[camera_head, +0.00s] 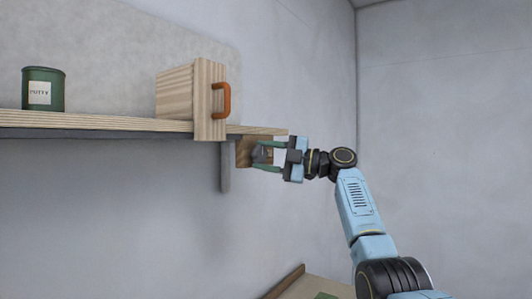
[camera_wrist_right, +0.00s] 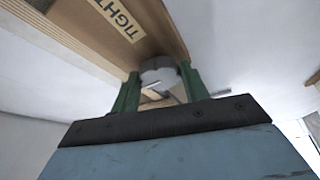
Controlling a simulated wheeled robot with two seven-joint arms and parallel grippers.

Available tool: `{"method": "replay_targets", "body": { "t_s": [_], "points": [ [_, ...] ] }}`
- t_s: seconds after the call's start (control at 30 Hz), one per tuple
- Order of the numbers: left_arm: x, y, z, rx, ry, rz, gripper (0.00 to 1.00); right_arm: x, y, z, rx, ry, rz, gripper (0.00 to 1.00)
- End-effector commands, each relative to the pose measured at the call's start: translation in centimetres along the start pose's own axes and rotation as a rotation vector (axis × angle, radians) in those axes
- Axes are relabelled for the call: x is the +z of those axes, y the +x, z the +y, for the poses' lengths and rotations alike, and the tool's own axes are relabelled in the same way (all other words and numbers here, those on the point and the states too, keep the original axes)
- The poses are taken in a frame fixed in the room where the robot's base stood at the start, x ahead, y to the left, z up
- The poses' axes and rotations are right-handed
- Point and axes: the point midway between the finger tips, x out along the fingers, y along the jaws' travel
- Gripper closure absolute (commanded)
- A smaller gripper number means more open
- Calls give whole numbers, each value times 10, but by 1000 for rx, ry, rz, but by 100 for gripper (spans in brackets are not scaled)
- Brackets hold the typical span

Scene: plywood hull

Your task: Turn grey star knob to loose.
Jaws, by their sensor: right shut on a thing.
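The grey star knob (camera_wrist_right: 158,72) sits against a brown wooden block (camera_wrist_right: 160,25) that carries a label reading "TIGHT" (camera_wrist_right: 122,20). In the head view the knob (camera_head: 262,153) is small and partly covered by the fingers, in front of the block (camera_head: 243,151) under the shelf's right end. My right gripper (camera_head: 265,154) is shut on the knob, with one green finger on each side of it. The gripper also shows in the right wrist view (camera_wrist_right: 158,85). My left gripper is not in view.
A wooden shelf (camera_head: 110,122) runs along the wall just above the knob. On it stand a green putty tin (camera_head: 43,90) and a wooden box (camera_head: 183,92) with an orange handle (camera_head: 227,100). A wood-edged surface (camera_head: 290,285) lies low down. The space below the shelf is free.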

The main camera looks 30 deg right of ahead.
Motion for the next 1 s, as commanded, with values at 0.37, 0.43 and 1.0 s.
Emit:
{"method": "replay_targets", "body": {
  "t_s": [0.37, 0.43, 1.0],
  "points": [
    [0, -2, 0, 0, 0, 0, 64, 0, 0, 1, -4, -22, -3, 78],
    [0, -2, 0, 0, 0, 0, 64, 0, 0, 1, -4, -22, -3, 78],
    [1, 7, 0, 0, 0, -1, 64, 1, -19, 0, -3, -22, -4, 51]
  ]
}}
